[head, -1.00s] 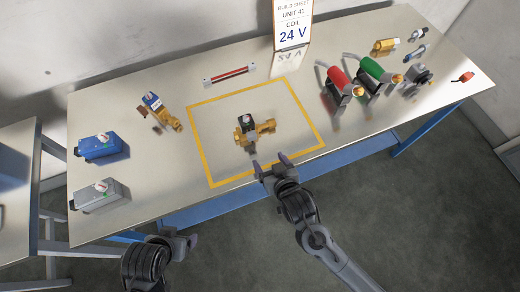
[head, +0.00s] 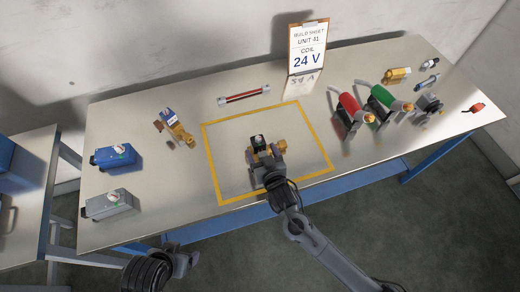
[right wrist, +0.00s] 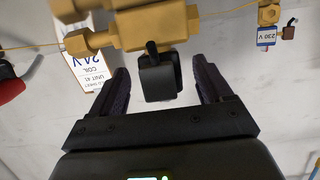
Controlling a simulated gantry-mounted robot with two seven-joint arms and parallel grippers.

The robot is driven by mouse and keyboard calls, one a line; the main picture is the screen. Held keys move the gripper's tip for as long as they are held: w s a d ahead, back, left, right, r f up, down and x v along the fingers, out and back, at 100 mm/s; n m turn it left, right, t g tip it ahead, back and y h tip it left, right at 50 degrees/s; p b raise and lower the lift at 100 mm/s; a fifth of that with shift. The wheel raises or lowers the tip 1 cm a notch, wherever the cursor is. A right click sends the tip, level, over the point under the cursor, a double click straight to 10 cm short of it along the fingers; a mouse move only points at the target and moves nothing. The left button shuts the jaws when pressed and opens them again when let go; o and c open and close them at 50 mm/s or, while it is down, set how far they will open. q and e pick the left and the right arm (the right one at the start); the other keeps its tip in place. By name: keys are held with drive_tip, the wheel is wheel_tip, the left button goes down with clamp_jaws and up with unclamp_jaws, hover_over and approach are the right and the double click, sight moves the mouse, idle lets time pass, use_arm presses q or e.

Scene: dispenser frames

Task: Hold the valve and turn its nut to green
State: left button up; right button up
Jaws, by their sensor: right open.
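The brass valve (head: 280,146) with a black block (head: 258,142) on it sits inside the yellow outline on the table. In the head view my right gripper (head: 266,160) is at its near side and covers part of it. In the right wrist view the brass body (right wrist: 135,32) lies just beyond the open jaws, and a black part (right wrist: 158,78) of the valve is between the two fingers with gaps on both sides. I cannot make out the nut or any green mark on it. My left gripper (head: 184,263) is low at the left, off the table; its opening is unclear.
A 24 V build sheet (head: 307,47) stands at the back. Red (head: 349,106) and green (head: 380,97) handled tools stand right of the outline. A second brass valve with a blue coil (head: 169,114) lies left. Blue (head: 117,157) and grey (head: 109,204) boxes sit at the left edge.

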drive_tip(key=shift+x, duration=1.15)
clamp_jaws()
idle(0.5)
